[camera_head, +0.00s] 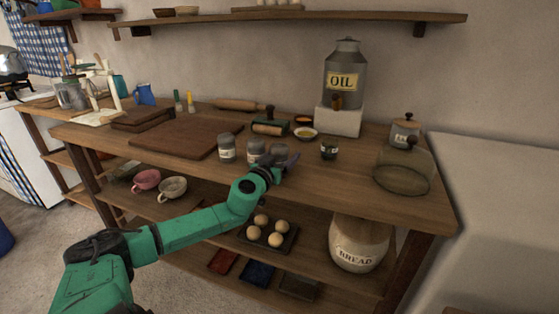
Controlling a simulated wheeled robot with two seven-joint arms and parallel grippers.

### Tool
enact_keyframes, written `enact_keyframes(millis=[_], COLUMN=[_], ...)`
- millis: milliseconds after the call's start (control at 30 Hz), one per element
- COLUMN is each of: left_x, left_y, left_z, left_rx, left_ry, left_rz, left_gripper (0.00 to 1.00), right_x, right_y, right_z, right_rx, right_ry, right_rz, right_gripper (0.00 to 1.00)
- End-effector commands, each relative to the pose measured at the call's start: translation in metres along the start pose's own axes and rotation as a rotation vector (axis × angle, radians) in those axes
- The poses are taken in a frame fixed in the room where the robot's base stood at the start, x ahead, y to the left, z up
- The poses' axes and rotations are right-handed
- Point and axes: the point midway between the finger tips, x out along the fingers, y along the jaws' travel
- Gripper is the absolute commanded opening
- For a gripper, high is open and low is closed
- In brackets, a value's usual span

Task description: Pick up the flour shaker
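Three small grey shakers with pale labels stand in a row near the front edge of the wooden worktable: a left one (227,148), a middle one (256,149) and a right one (279,150). Their labels are too small to read, so I cannot tell which is the flour shaker. My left gripper (286,164), on the green arm, is at the table's front edge, just in front of the middle and right shakers, and partly covers them. Its fingers are too small and dark to tell if they are open or touching a shaker. My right gripper is out of view.
A dark jar (329,149) stands right of the shakers, and a cutting board (168,138) lies left. Behind are a small bowl (306,133) and an oil can (345,80) on a white block. A glass dome (404,172) is at the right.

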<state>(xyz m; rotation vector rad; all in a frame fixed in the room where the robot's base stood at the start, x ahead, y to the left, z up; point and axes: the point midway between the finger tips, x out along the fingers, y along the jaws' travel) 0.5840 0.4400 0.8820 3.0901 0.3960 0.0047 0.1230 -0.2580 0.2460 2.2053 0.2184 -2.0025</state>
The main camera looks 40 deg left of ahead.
Motion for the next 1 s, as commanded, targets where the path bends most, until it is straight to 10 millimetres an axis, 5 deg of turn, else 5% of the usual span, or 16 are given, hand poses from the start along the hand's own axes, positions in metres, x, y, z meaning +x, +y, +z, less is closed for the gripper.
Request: enact_keyframes(millis=[267,467,767,1000], left_x=[0.002,0.002,0.002,0.002], left_y=[0.000,0.000,0.001,0.002], left_z=[0.001,0.001,-0.005,-0.048], left_rx=[0.000,0.000,0.000,0.000], left_ry=[-0.001,-0.001,0.000,0.003], left_rz=[0.000,0.001,0.001,0.001], left_gripper=[0.80,0.06,0.06,0.06], right_x=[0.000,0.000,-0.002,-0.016], right_y=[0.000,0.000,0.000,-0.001], right_z=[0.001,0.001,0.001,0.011], right_rx=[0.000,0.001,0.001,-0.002], right_ry=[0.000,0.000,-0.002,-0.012], right_rz=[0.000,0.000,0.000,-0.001], right_gripper=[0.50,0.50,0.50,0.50])
